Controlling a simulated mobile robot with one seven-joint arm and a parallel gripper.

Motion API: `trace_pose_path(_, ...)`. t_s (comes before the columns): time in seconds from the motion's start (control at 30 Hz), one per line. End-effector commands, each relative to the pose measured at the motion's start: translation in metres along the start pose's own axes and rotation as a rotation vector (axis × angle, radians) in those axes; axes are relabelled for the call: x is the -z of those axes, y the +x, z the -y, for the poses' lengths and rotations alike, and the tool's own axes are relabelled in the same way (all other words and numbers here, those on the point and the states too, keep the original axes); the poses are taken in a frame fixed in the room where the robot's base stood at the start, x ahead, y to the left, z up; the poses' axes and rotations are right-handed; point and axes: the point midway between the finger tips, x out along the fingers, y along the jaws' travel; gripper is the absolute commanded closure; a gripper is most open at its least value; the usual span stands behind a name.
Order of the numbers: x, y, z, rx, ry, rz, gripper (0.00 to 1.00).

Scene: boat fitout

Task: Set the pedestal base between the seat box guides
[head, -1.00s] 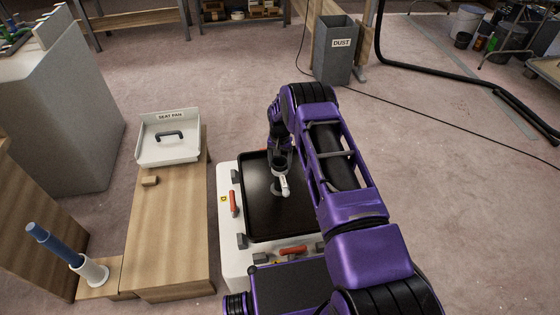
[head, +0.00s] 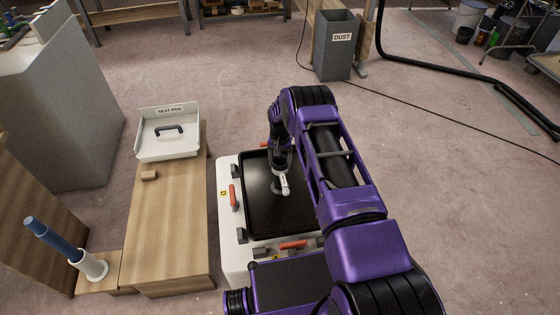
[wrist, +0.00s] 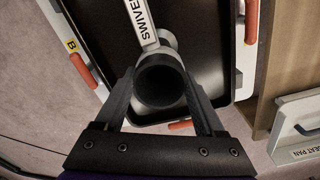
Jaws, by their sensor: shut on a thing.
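My gripper (wrist: 160,88) is shut on a dark grey tube (wrist: 159,84), with one finger on each side. The tube has a white arm lettered SWIVEL (wrist: 140,22); this may be the pedestal base. In the head view the white arm (head: 284,186) hangs over a black tray (head: 257,222) with a raised rim. I cannot tell whether the held part touches the tray. The tray lies on a white box (head: 226,235) with orange handles (head: 233,195) and grey blocks at its edges. I cannot pick out the seat box guides with certainty.
A blue post in a white collar (head: 92,265) stands on a lower wooden step. A grey dust bin (head: 335,60) stands behind on open floor.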

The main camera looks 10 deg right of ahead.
Motion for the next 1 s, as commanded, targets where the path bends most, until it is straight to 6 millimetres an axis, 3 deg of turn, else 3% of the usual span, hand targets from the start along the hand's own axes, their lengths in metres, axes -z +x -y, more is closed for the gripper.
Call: trace_pose_path(1.0, 0.002, 0.03, 0.001, 0.002, 0.0, -0.004, 1.0)
